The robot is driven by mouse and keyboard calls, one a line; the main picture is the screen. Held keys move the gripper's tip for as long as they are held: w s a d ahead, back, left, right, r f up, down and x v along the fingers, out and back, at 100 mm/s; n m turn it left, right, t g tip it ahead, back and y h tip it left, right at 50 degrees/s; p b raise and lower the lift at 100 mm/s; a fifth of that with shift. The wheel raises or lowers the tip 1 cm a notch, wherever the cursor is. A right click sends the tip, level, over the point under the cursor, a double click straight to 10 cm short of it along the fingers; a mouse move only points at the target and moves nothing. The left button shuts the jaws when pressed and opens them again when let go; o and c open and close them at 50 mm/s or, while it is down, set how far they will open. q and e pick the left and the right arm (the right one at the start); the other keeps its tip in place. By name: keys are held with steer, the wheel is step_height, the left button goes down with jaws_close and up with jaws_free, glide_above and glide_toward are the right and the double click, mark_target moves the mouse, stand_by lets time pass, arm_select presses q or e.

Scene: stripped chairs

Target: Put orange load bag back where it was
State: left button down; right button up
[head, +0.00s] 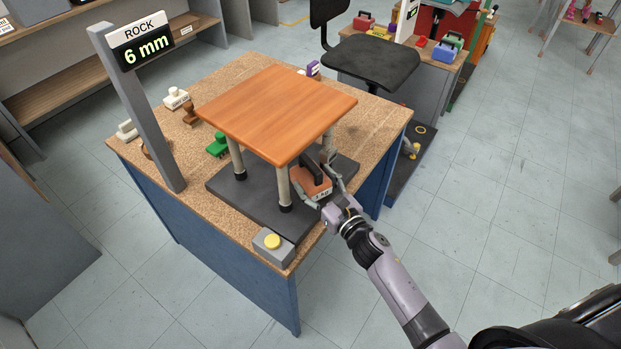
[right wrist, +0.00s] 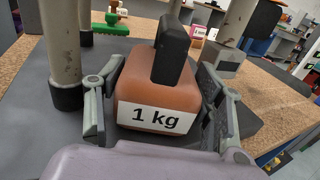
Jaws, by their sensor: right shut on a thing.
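The orange load bag (head: 313,181), with a black handle and a "1 kg" label, is at the front right edge of the wooden stool, low beside its legs. It fills the middle of the right wrist view (right wrist: 158,95). My right gripper (head: 325,187) is shut on it, with one finger on each side of the bag (right wrist: 160,105). I cannot tell whether the bag touches the dark plate (head: 238,200) beneath. The stool's square orange-brown seat (head: 277,112) stands above the plate on metal legs with black feet. My left gripper is out of view.
The speckled worktable (head: 245,72) carries a green load (head: 218,145), a white load (head: 176,97), a brown stamp-like piece (head: 190,113) and a purple load (head: 313,69). A grey box with a yellow button (head: 273,243) sits at the front corner. A sign (head: 141,42) reads "ROCK 6 mm".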

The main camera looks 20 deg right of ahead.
mark_target(316, 169)
steer(key=c, duration=0.8)
steer(key=shift+w+r, duration=0.1)
steer(key=shift+r, duration=0.4)
step_height(316, 169, up, 9)
steer(key=p, duration=0.3)
steer(key=shift+r, duration=0.1)
